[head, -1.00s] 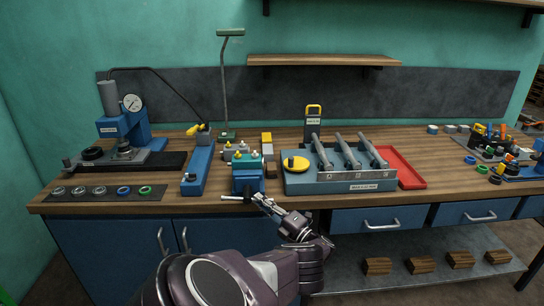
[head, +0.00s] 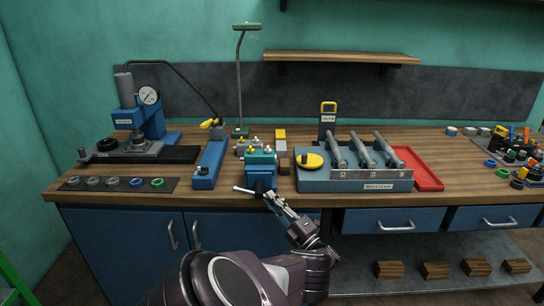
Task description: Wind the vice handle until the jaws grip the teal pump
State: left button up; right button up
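The teal pump (head: 261,156) sits at the top of the small blue vice (head: 262,182), at the front edge of the bench. At this size I cannot tell whether the jaws touch it. The pale bar of the vice handle (head: 243,190) sticks out to the left, low at the vice's front, tilted slightly. Its right part is hidden by a dark piece and my gripper. My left gripper (head: 272,195) is at the vice's lower front right, beside the handle's hub. Whether its fingers are open or closed on the handle is too small to tell. My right gripper is out of view.
A blue press (head: 150,122) and a long blue tool (head: 208,165) stand left of the vice. Blue drawers and doors lie below the bench edge.

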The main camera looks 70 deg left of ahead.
pick_arm(q)
jog(key=o, duration=0.3)
jog(key=shift+w+d+r, duration=0.1)
jog(key=shift+d+r, duration=0.05)
jog(key=r+v, duration=0.2)
jog(key=v, duration=0.6)
jog(key=d+r+v, duration=0.1)
jog(key=v, duration=0.7)
jog(key=shift+w+d+r, duration=0.25)
jog(key=shift+d+r, duration=0.05)
